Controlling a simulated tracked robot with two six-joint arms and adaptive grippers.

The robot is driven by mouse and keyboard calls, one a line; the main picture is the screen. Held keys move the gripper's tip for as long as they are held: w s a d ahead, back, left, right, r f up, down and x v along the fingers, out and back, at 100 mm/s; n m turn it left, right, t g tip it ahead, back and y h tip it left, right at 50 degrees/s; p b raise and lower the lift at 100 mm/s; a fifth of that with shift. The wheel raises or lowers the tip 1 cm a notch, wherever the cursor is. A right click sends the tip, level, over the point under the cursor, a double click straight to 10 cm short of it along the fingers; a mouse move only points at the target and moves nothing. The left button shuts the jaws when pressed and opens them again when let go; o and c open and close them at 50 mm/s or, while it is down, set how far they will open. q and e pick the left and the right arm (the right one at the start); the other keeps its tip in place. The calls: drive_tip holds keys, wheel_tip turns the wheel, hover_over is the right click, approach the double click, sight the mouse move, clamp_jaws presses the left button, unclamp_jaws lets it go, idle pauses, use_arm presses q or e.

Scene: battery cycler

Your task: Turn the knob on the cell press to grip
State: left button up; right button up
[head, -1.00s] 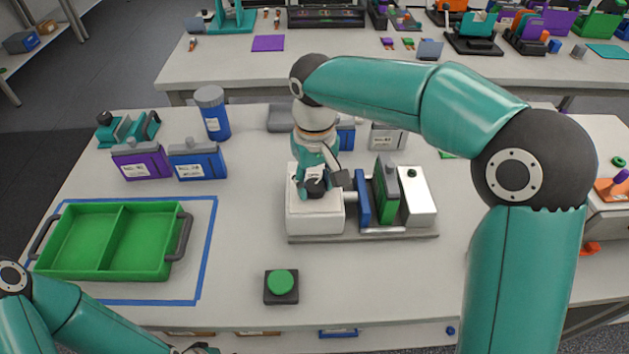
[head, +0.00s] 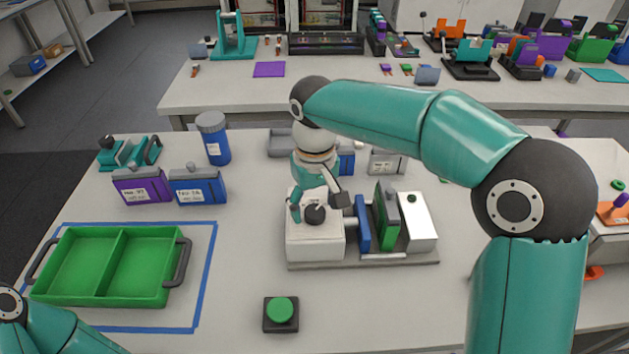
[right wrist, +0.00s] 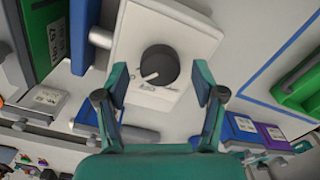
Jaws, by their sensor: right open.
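The cell press (head: 315,246) is a white block on a grey base plate, with a round black knob (head: 315,214) on top. In the right wrist view the knob (right wrist: 158,64) shows a white pointer mark toward the lower left, near small lettering that I cannot read surely. My right gripper (head: 318,206) is over the block, its fingers spread on either side of the knob. In the right wrist view the gripper (right wrist: 160,94) is open and empty, with clear gaps between both fingertips and the knob. My left gripper is out of view; only my left arm shows.
Blue and green plates (head: 386,222) stand upright in the press beside the block. A green tray (head: 118,262) lies at left inside blue tape. A green button (head: 281,311) is in front. Purple and blue boxes (head: 198,187) and a blue jar (head: 214,140) stand behind.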

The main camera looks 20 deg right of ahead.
sight(315, 210)
wheel_tip(315, 210, up, 11)
idle(0.4)
idle(0.4)
